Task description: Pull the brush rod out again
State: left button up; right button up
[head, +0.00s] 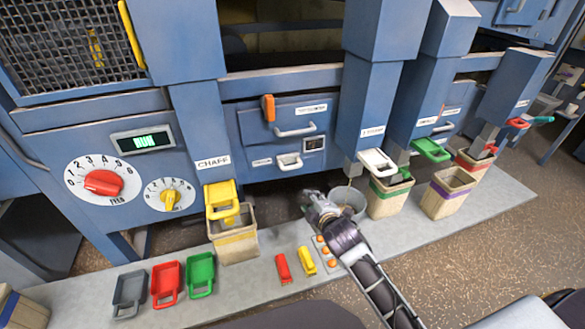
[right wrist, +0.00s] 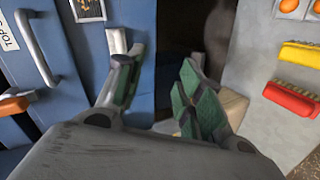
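No rod shaft shows plainly in either view. A white handle (head: 289,161) sits low on the blue front panel, beside a small label that I cannot read. It may be the brush rod's grip. In the right wrist view, a pale handle piece (right wrist: 118,40) shows beside and partly behind the left-hand finger. My right gripper (head: 322,205) is low in front of the panel, right of and below the white handle. In the right wrist view its green-padded fingers (right wrist: 157,68) stand apart, with nothing visible held between them. My left gripper is out of view.
An orange handle (head: 268,107) and a drawer handle (head: 296,130) are above. A grey bucket (head: 348,200) stands behind my right gripper. The chaff bin (head: 234,240) stands left. Red (head: 283,268) and yellow (head: 306,261) brushes or blocks lie on the grey ledge in front.

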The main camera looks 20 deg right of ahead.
aim_at(293, 168)
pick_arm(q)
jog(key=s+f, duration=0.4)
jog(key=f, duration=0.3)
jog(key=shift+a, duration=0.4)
pick_arm(e)
jog(key=w+r+n, duration=0.1)
jog(key=w+r+n+t, duration=0.1)
jog(key=w, duration=0.1)
jog(key=w+r+n+t, duration=0.1)
jog(key=r+n, duration=0.1)
jog(key=shift+w+a+y, duration=0.15)
jog(key=shift+a+y, duration=0.2)
jog(key=shift+y, duration=0.05)
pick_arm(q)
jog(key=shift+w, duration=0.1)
pick_arm(e)
jog(key=shift+w, duration=0.2)
jog(key=shift+b+x, duration=0.65)
jog(key=shift+x, duration=3.35)
jog(key=shift+b+x, duration=0.3)
jog(key=shift+x, duration=1.5)
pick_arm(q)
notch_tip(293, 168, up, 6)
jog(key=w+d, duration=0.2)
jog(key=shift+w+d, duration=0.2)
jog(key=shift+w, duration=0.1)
pick_arm(e)
jog(key=shift+x, duration=0.9)
